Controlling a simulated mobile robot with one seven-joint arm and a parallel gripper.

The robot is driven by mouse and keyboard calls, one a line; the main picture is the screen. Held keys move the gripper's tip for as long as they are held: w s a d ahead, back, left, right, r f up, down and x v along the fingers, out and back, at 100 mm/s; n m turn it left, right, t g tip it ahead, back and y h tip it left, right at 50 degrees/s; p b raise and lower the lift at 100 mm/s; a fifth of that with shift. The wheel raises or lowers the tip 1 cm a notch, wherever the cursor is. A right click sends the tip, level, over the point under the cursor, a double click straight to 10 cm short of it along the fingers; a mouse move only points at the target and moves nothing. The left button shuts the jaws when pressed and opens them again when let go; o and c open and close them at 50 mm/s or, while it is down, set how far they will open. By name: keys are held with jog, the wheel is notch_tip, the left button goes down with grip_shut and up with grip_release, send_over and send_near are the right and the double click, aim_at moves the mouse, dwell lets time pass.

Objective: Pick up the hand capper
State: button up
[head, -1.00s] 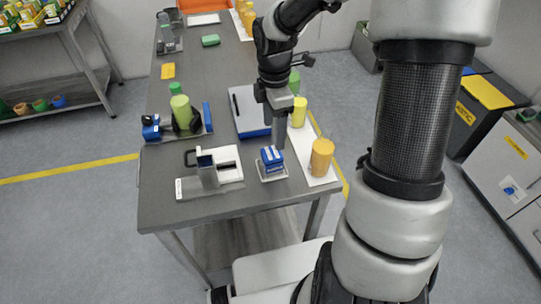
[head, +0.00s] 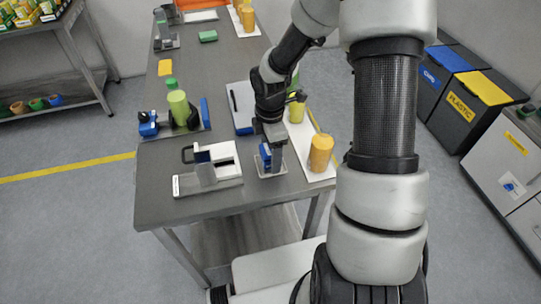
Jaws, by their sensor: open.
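The hand capper appears to be the small blue tool (head: 264,157) in a small pale tray (head: 263,173) near the table's front edge, though it is too small to be sure. My gripper (head: 272,151) is open and points down right at the blue tool, with its fingers overlapping it in the view. The gripper hides much of the tool. I cannot tell whether the fingers touch it or are around it.
A white and grey device with a black handle (head: 222,152) stands to the left. A yellow-orange container (head: 320,153) stands close on the right on a white mat (head: 320,176). A green bottle in a holder (head: 179,107) is farther back left.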

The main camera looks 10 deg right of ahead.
jog(key=c, duration=1.4)
jog(key=shift+o, duration=0.2)
jog(key=shift+r, duration=0.15)
